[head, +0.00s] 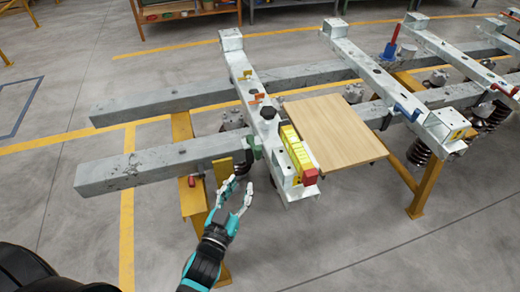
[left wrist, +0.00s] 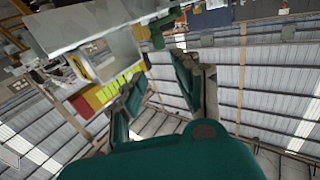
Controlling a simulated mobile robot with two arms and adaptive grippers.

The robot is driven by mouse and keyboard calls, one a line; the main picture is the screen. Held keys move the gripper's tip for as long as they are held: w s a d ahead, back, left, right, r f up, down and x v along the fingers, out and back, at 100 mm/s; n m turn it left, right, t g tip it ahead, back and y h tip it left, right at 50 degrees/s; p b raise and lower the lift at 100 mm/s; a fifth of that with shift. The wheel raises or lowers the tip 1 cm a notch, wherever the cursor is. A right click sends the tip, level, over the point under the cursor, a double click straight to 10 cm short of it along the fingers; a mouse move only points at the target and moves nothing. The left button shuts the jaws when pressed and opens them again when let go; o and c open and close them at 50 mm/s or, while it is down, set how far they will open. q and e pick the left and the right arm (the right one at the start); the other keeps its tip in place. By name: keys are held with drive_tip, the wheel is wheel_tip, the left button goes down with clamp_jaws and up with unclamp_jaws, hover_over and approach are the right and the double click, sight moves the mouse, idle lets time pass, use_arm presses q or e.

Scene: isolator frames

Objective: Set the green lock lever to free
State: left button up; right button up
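A small green part (head: 254,147), which looks like the lock lever, sits on the near left side of the pale cross beam (head: 262,115), with a dark piece beside it. A green part also shows at the top of the left wrist view (left wrist: 157,36), against the beam. I cannot read its setting. My left gripper (head: 241,186) is open and empty, below and slightly left of the green part, apart from it. In the left wrist view its two teal fingers (left wrist: 152,82) stand apart with nothing between them. My right gripper is not in view.
A yellow block row (head: 295,148) with a red end (head: 310,177) is on the beam's near end, beside a wooden board (head: 335,130). The near floor is clear.

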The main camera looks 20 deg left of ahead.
sight(257, 153)
use_arm(q)
drive_tip(key=w, duration=1.4)
drive_tip(key=shift+w+d+p, duration=0.3)
drive_tip(key=shift+w+p, duration=0.05)
clamp_jaws()
drive_tip(key=shift+w+f, duration=0.1)
drive_tip(key=shift+f, duration=0.2)
